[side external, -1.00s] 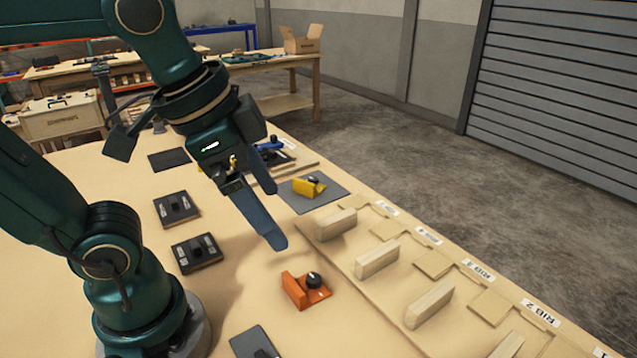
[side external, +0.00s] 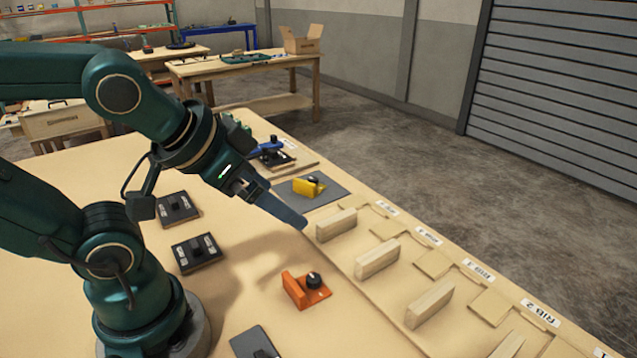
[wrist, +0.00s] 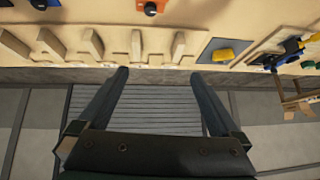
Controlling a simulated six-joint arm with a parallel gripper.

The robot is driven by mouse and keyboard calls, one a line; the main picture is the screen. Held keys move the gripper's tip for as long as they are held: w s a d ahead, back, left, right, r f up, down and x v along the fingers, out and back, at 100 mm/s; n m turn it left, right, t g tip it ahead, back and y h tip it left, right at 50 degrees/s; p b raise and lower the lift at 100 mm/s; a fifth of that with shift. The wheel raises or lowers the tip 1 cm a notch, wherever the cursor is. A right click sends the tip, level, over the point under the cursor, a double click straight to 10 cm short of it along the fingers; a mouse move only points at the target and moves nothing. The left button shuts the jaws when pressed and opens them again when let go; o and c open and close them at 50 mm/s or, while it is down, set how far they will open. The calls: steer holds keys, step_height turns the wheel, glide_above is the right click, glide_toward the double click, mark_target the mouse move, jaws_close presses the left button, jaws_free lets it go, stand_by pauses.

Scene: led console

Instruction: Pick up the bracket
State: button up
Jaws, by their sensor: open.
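An orange L-shaped bracket (side external: 297,288) with a black knob stands on the bare tabletop in the side view. It also shows at the top edge of the wrist view (wrist: 150,7), partly cut off. A yellow bracket-like piece (side external: 308,186) with a black knob sits on a dark grey mat, and it shows in the wrist view (wrist: 222,54). My gripper (side external: 299,222) is tilted outward above the table, between the orange and yellow pieces in the picture, touching neither. In the wrist view my gripper (wrist: 160,75) has its fingers wide apart with nothing between them.
Several wooden blocks (side external: 377,259) stand along a labelled board (side external: 440,268) at the table's right edge. Dark plates with fittings (side external: 196,252) lie near my base. A blue part (side external: 268,146) is at the far end.

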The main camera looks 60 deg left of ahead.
steer(key=w+r+m+t, duration=0.2)
steer(key=w+m+t, duration=0.25)
steer(key=w, duration=0.35)
steer(key=w+d+f+m+g+h, duration=0.1)
steer(key=d+f+m+h, duration=0.2)
steer(key=d+m+h, duration=0.25)
steer(key=s+d+f+m+g+h, duration=0.1)
steer(key=s+d+f+m+g, duration=0.1)
steer(key=s+d+f+g, duration=0.1)
steer(key=s+d+f+m+g+h, duration=0.2)
steer(key=s+d+f+m+g, duration=0.1)
steer(key=s+f+g, duration=0.1)
steer(key=s+d+f+m+g+h, duration=0.1)
steer(key=s+d+f+m+g, duration=0.2)
steer(key=s+f+g, duration=0.1)
steer(key=shift+s+d+f+h, duration=0.15)
steer(key=shift+s+f, duration=0.15)
steer(key=shift+s, duration=0.35)
steer(key=shift+s+f+h, duration=0.1)
steer(key=shift+s+f, duration=0.2)
steer(key=shift+s, duration=0.3)
steer(key=shift+s+d+f, duration=0.1)
steer(key=shift+s+f, duration=0.2)
steer(key=shift+f, duration=0.1)
steer(key=shift+x, duration=2.45)
steer(key=shift+c, duration=0.3)
